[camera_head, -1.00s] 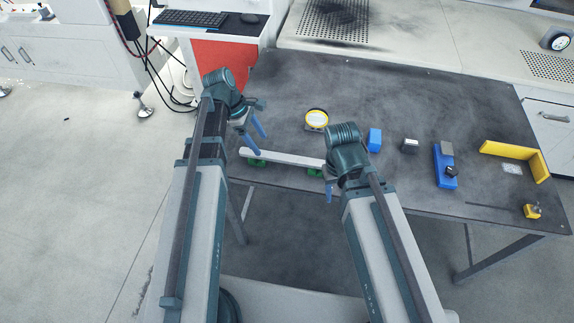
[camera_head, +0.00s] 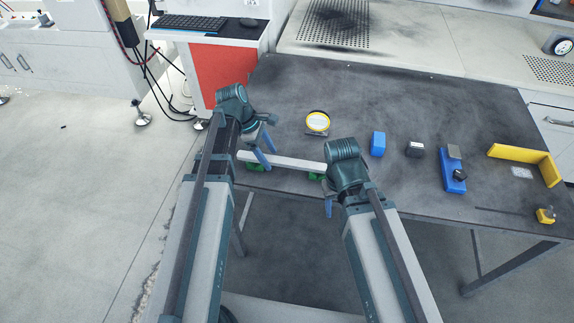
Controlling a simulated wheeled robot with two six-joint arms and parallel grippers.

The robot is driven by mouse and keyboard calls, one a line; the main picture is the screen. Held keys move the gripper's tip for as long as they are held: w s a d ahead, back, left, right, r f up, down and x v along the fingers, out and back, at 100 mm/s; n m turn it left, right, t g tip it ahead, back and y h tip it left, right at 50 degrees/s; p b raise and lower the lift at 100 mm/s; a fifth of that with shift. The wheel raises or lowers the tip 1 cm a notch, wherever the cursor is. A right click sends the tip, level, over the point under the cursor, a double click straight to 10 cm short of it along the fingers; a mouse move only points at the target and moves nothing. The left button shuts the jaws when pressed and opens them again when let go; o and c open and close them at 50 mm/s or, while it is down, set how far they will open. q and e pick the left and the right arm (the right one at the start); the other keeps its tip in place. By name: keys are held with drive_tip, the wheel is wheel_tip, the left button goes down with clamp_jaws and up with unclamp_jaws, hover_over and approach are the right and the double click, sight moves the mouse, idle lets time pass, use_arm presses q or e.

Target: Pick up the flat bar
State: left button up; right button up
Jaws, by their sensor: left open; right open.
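The flat bar (camera_head: 292,162) is a long, pale grey strip near the front left edge of the dark table. It lies across two green supports (camera_head: 256,167), one near each end. My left gripper (camera_head: 266,150) is open, with its blue fingers over the bar's left part; I cannot tell whether they touch it. My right gripper (camera_head: 328,192) is open at the bar's right end, its fingers mostly hidden behind its own wrist. The right end of the bar is partly covered by that wrist.
The table (camera_head: 400,90) also holds a yellow-rimmed round item (camera_head: 317,122), a blue block (camera_head: 377,144), a small grey-black block (camera_head: 414,149), a blue fixture (camera_head: 450,172), a yellow angle piece (camera_head: 525,158) and a small yellow item (camera_head: 545,215). The table's middle back is clear.

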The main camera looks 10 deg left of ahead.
use_arm(q)
clamp_jaws()
idle(1.3)
